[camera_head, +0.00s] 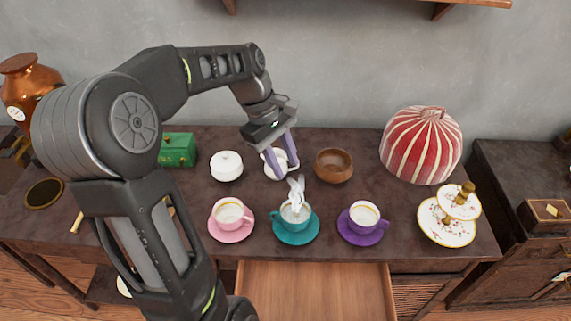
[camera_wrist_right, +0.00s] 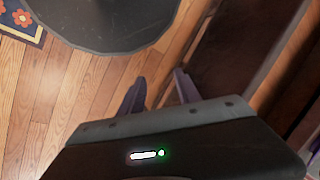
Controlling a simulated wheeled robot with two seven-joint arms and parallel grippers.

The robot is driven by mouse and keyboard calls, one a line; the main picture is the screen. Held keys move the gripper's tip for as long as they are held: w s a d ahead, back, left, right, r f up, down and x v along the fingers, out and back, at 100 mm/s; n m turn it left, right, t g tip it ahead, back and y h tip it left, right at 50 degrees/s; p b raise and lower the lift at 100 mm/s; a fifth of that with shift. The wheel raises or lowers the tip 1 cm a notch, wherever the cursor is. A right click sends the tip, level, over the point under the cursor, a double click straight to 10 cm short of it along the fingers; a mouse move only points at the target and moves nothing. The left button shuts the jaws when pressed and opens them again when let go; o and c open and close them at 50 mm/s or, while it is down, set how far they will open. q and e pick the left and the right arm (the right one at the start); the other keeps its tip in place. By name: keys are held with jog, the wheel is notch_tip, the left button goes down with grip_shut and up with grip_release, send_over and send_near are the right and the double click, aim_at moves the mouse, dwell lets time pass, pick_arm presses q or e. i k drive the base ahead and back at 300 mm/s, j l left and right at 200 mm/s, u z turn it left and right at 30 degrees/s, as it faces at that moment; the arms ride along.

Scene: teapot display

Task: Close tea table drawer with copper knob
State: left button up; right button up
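The tea table (camera_head: 400,215) has a dark top. Its wooden drawer (camera_head: 315,285) is pulled out at the front middle and looks empty in the head view. The drawer front and copper knob are out of frame. My left gripper (camera_head: 281,155) is open over the back middle of the table. Its purple fingers are apart, with a small white bowl (camera_head: 281,170) behind and between them; I cannot tell whether they touch it. My right gripper (camera_wrist_right: 160,90) shows in the right wrist view, open and empty, above the wood floor beside dark wooden furniture (camera_wrist_right: 238,45).
Pink (camera_head: 231,219), teal (camera_head: 295,223) and purple (camera_head: 362,222) cups on saucers stand along the front. A wooden bowl (camera_head: 333,166), a striped red dome (camera_head: 421,146) and a tiered plate (camera_head: 446,222) are to the right. A green box (camera_head: 178,150) stands left.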

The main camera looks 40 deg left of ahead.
aim_at(277, 291)
jog(key=k+l, duration=0.75)
jog(key=l, duration=0.25)
